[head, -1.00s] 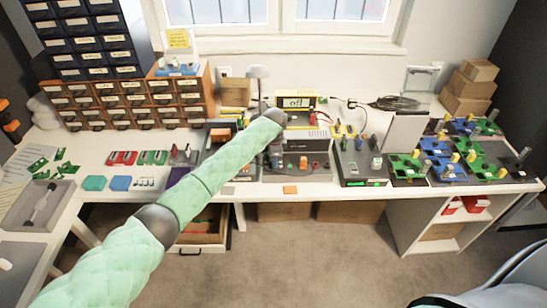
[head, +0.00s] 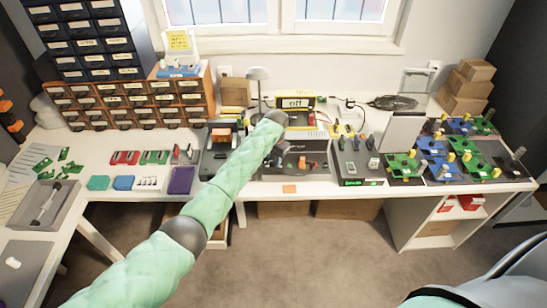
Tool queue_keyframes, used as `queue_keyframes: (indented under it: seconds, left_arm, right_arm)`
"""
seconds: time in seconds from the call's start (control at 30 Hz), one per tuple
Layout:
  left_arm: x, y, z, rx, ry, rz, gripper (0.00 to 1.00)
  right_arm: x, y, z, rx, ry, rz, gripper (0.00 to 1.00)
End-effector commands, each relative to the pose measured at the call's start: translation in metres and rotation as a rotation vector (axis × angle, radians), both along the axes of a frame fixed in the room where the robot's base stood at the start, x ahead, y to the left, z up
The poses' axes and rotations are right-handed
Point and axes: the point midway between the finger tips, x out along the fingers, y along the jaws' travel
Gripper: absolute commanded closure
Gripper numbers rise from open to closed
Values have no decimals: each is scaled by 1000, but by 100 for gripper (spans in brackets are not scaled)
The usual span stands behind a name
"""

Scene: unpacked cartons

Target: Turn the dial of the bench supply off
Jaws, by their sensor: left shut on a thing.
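The bench supply appears to be the yellow and black box (head: 296,103) at the back middle of the bench; its lit display reads "off". My left arm reaches across the bench to it from the lower left. My right gripper is not in view.
A dark unit with an orange knob (head: 302,162) stands close by the gripper. A grey lamp (head: 258,75) stands behind the arm. Wooden drawers (head: 140,103) are at left.

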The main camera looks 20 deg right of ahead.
Motion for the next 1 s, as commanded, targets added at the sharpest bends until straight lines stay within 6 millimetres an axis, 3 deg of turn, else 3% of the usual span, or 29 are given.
queue_keyframes:
  seconds: [0.67, 0.7, 0.8, 1.0]
  left_arm:
    - [2, -1, 3, -3, -5, 65, 93]
    - [2, -1, 3, -3, -5, 65, 68]
    - [2, -1, 3, -2, -4, 65, 48]
    - [1, -1, 2, -1, -2, 65, 48]
  right_arm:
    - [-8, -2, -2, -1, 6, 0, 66]
    - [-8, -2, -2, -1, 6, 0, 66]
    - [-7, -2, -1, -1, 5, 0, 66]
    - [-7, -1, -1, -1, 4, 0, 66]
